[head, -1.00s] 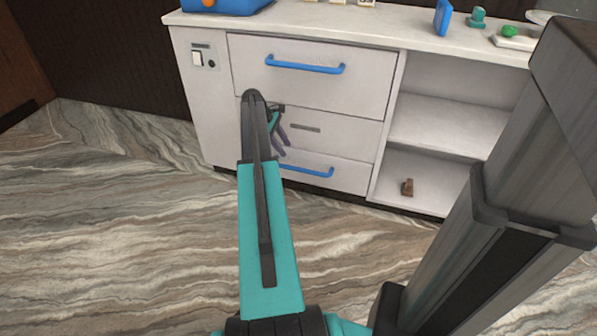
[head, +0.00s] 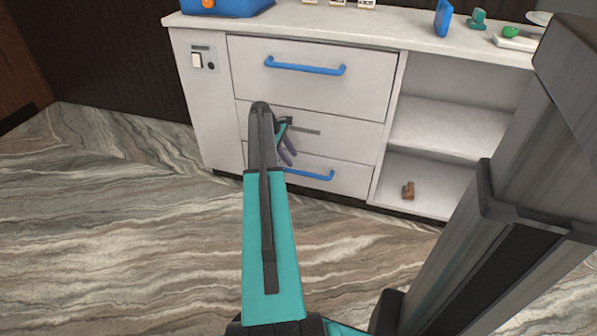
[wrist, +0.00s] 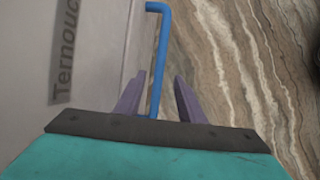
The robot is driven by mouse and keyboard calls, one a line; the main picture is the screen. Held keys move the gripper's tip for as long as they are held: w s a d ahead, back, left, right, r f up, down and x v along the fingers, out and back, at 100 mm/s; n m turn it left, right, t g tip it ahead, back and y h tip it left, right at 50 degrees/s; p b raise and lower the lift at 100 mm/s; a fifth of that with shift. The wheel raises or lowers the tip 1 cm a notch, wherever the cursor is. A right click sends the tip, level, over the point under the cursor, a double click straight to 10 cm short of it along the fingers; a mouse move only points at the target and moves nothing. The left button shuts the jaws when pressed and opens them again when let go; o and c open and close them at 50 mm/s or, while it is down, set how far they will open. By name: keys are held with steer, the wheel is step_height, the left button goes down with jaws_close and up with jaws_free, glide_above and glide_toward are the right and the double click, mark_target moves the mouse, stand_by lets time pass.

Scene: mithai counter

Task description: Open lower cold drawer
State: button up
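The lower drawer (head: 345,178) is at the bottom of the white counter in the head view, its front level with the cabinet face. Its blue bar handle (head: 315,174) is partly hidden behind my arm. My gripper (head: 290,158) is in front of the drawers, just above the handle's left part. In the wrist view, my gripper's purple fingers (wrist: 158,97) are apart, and the blue handle (wrist: 162,50) runs between them without visible contact on either finger. How deep the handle sits between the fingers is unclear.
Above are a plain middle panel (head: 345,140) with a grey label and an upper drawer (head: 310,90) with a blue handle. Open shelves (head: 440,130) stand to the right, with a small brown object (head: 408,190) on the lowest. The marbled floor (head: 120,230) in front is clear.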

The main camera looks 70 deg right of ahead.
mark_target(298, 172)
steer(key=b+x, duration=0.2)
steer(key=x, duration=0.6)
steer(key=shift+s+f+b, duration=0.1)
steer(key=shift+f+b, duration=0.25)
